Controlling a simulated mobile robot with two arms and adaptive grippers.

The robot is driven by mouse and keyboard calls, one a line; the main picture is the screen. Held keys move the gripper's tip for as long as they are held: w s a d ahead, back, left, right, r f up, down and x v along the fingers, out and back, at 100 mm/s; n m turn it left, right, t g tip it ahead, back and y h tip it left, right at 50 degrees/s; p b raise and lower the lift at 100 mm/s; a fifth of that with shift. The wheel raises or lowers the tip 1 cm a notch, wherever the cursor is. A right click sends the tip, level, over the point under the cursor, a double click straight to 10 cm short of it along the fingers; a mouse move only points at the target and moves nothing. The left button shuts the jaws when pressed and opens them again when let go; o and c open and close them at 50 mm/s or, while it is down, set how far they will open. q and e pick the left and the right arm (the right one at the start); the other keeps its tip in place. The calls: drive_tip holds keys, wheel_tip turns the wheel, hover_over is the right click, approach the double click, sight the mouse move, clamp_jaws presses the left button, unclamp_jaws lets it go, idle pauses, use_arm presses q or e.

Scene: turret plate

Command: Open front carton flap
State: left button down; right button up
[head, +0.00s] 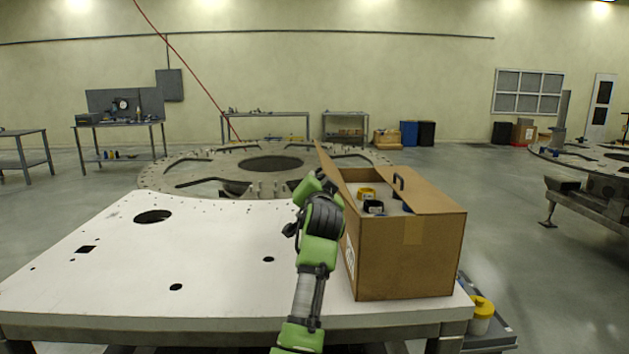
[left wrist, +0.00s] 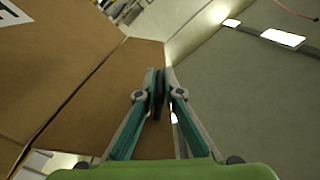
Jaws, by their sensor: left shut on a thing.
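The brown cardboard carton (head: 408,262) stands on the right part of the white table, its top partly open. A flap (head: 331,168) on its left side stands up, tilted outward. My left gripper (head: 322,181) is at this flap's outer side, its fingertips partly hidden in the head view. In the left wrist view, the fingertips (left wrist: 160,90) are closed together at the edge of a brown flap (left wrist: 125,85). A yellow-topped item (head: 366,191) and dark round items (head: 374,206) show inside the carton. My right gripper is not in view.
The white table plate (head: 110,260) is clear to the left, with several holes cut in it. A large round turret plate (head: 215,165) lies behind it. A yellow-lidded tub (head: 481,312) stands to the carton's right, below table level.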

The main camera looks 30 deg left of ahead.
use_arm(q)
drive_tip(key=c, duration=2.2)
unclamp_jaws()
drive_tip(key=shift+r, duration=0.1)
drive_tip(key=shift+s, duration=0.1)
drive_tip(key=v, duration=1.2)
drive_tip(key=shift+s+d+r, duration=0.1)
drive_tip(key=shift+d, duration=0.05)
